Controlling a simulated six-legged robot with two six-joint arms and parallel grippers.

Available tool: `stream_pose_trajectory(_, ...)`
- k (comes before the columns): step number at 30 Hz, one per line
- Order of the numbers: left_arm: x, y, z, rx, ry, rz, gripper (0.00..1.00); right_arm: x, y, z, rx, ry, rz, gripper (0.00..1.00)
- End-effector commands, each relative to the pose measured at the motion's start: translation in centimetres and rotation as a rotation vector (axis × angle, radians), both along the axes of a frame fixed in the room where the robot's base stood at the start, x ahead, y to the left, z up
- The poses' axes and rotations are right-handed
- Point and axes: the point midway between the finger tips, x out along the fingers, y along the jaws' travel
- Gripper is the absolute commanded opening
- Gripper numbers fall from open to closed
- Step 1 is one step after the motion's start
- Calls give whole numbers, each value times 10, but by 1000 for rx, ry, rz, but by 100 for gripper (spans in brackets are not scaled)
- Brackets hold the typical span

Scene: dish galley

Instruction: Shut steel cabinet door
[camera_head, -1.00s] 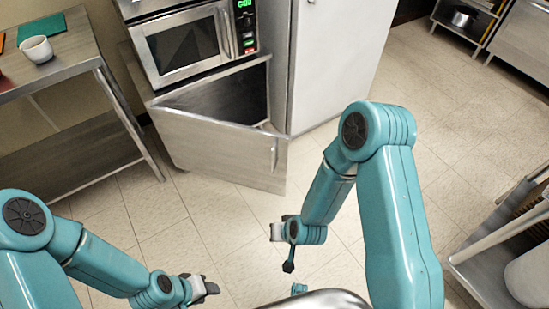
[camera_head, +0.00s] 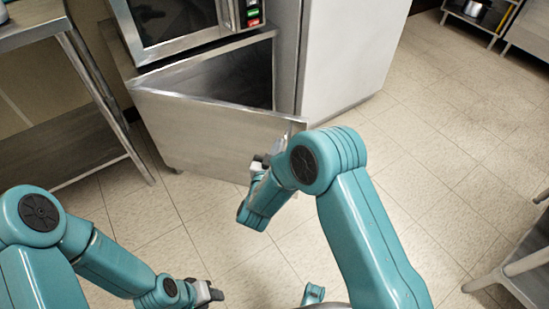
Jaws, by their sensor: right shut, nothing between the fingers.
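The steel cabinet door (camera_head: 205,133) stands part open, swung out toward me from its left side. The dark cabinet inside (camera_head: 235,78) shows above the door's top edge. My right gripper (camera_head: 260,162) is at the lower right part of the door, near its free edge. It is shut and empty; whether it touches the door I cannot tell. The door's handle is hidden behind my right arm. My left gripper (camera_head: 212,293) is low in the picture, away from the door, over the floor; its finger opening is too small to tell.
A microwave (camera_head: 180,22) sits on top of the cabinet. A tall white fridge-like unit (camera_head: 350,55) stands right of it. A steel table (camera_head: 85,145) is at the left. A metal rack (camera_head: 515,265) is at the lower right. The tiled floor between is clear.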

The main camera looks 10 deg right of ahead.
Motion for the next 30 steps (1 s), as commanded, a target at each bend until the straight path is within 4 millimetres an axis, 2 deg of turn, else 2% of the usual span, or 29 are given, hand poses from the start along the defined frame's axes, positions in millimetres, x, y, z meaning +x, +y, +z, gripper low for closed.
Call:
stream_pose_trajectory(6,0,0,-12,0,0,0,43,38,-25,-2,0,-2,-5,0)
stream_pose_trajectory(12,0,0,-18,0,0,0,43,60,-38,-2,1,0,-3,0)
stream_pose_trajectory(18,0,0,-19,0,0,0,43,68,-40,0,-1,0,-2,0)
stream_pose_trajectory(30,0,0,-19,0,0,1,43,70,-42,-1,0,1,0,0)
